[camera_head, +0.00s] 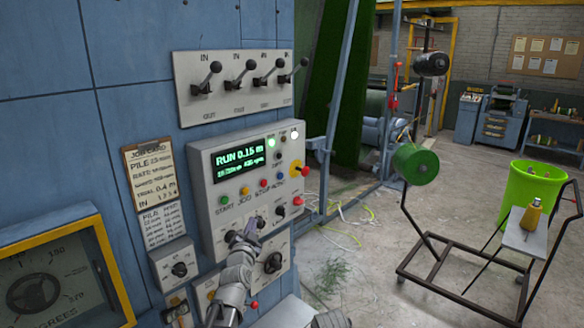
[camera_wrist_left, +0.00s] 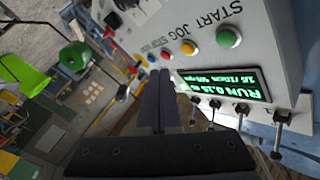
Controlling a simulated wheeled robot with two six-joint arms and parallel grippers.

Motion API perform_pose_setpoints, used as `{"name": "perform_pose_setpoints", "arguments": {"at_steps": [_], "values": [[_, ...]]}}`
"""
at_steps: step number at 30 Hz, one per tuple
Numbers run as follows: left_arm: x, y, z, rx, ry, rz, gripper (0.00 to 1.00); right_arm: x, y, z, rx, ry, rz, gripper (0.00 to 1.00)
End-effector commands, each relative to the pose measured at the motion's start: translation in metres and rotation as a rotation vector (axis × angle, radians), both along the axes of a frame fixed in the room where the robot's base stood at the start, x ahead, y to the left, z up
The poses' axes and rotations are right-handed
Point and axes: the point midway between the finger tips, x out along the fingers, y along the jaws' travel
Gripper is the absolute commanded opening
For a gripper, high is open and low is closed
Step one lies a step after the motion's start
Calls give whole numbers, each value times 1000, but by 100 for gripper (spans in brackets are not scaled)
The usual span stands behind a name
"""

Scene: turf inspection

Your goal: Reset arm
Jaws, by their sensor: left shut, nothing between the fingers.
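My left gripper (camera_head: 247,229) is in front of the lower part of the grey control panel (camera_head: 202,170), near its knobs. The left wrist view shows the fingers (camera_wrist_left: 160,100) shut together with nothing between them. The panel's green display (camera_head: 240,164) reads RUN 0.15 m, and it appears upside down in the left wrist view (camera_wrist_left: 220,83). Coloured buttons run below the display, with the green START button (camera_head: 224,200) at the left end. I cannot tell whether the gripper touches the panel. My right gripper is not seen.
A lever panel (camera_head: 233,113) with several black-knobbed levers is above the control panel. A clipboard job card (camera_head: 152,172) and a yellow-framed gauge (camera_head: 85,262) are to the left. A wheeled cart (camera_head: 445,279) and a lime-green bin (camera_head: 548,188) stand right on open concrete floor.

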Motion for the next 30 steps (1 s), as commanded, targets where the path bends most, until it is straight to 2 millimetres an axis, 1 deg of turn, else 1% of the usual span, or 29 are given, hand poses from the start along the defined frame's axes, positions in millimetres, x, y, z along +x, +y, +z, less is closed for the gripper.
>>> {"name": "perform_pose_setpoints", "arguments": {"at_steps": [1,2,3,5,6,8,9,11,12,14,15,17,18,21,22,24,25,27,30], "values": [[-7,-21,-27,-22,68,-49,0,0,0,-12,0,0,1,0],[-12,-34,-43,-39,121,-80,0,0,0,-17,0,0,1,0],[-19,-51,-65,-61,197,-119,0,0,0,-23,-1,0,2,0],[-35,-76,-100,-95,321,-169,0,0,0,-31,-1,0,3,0],[-47,-91,-122,-114,407,-194,0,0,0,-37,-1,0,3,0],[-68,-110,-156,-142,539,-218,0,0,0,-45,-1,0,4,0],[-85,-121,-178,-156,629,-226,0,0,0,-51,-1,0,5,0],[-112,-134,-210,-176,767,-223,0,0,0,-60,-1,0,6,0],[-132,-141,-230,-186,860,-212,0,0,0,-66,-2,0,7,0],[-165,-147,-258,-195,999,-178,0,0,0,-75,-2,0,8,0],[-187,-149,-275,-199,1088,-145,0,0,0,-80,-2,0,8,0],[-219,-149,-296,-200,1211,-85,0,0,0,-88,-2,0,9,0],[-240,-147,-307,-197,1283,-39,0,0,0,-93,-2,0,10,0],[-283,-141,-325,-186,1426,78,0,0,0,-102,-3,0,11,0],[-294,-139,-328,-181,1459,111,0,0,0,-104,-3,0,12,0],[-314,-134,-333,-173,1518,180,0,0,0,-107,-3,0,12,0],[-320,-132,-334,-169,1538,203,0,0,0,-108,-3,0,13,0],[-331,-129,-335,-163,1568,246,0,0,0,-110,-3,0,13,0],[-339,-126,-335,-158,1589,277,0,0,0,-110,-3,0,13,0]]}}
